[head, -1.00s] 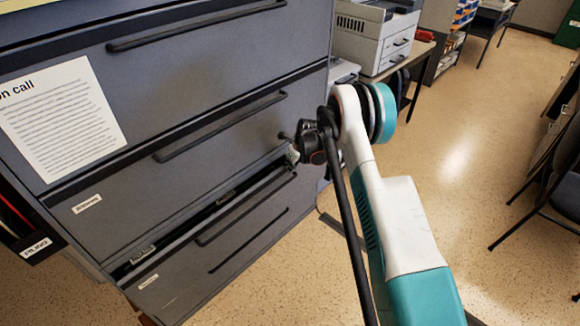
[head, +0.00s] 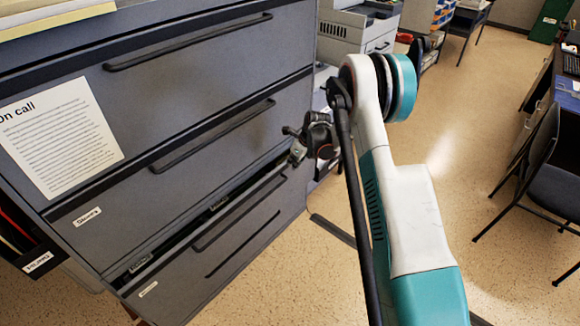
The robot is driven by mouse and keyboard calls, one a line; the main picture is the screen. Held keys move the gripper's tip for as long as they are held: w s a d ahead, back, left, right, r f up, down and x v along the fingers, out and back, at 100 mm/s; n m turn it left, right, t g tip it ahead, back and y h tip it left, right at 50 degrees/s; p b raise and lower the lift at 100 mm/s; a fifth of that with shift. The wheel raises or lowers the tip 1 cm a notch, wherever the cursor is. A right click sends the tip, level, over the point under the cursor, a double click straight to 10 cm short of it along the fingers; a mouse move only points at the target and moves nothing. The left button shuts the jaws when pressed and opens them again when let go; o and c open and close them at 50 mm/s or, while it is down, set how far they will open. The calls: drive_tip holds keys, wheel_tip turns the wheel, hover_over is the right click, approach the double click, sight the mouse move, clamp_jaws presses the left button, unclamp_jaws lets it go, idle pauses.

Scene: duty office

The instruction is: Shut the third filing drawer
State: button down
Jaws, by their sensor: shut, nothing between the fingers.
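The grey filing cabinet (head: 60,215) fills the left of the head view. Its third drawer (head: 215,255), the lowest one showing, stands out a little. A narrow dark gap (head: 178,240) runs along its top edge, with small tabs showing inside. The drawer has a long dark handle (head: 238,212) and a small label. The two drawers above look flush. My gripper (head: 296,150) is shut and empty, near the cabinet's right edge, above the right end of the third drawer. I cannot tell whether it touches the cabinet.
An "On call" sheet (head: 58,137) is on the cabinet front. A printer (head: 352,30) stands behind the cabinet to the right. A dark chair (head: 535,185) and a desk are at the right. Speckled floor (head: 455,150) lies open between chair and cabinet.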

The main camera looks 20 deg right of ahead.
drive_tip(key=s+f+t+y+p, duration=0.1)
drive_tip(key=s+f+t+y, duration=0.1)
drive_tip(key=s+f+t, duration=0.3)
drive_tip(key=shift+g, duration=0.6)
drive_tip(key=shift+w+a+f+b, duration=0.85)
drive_tip(key=shift+w+a+f, duration=0.2)
drive_tip(key=shift+w, duration=0.3)
drive_tip(key=shift+w+a+f+b, duration=0.8)
drive_tip(key=shift+w+a+f, duration=0.15)
drive_tip(key=shift+w, duration=0.45)
drive_tip(key=shift+w+a+f+b, duration=0.9)
drive_tip(key=shift+w+f, duration=0.2)
drive_tip(key=shift+w, duration=0.25)
drive_tip(key=shift+a, duration=0.1)
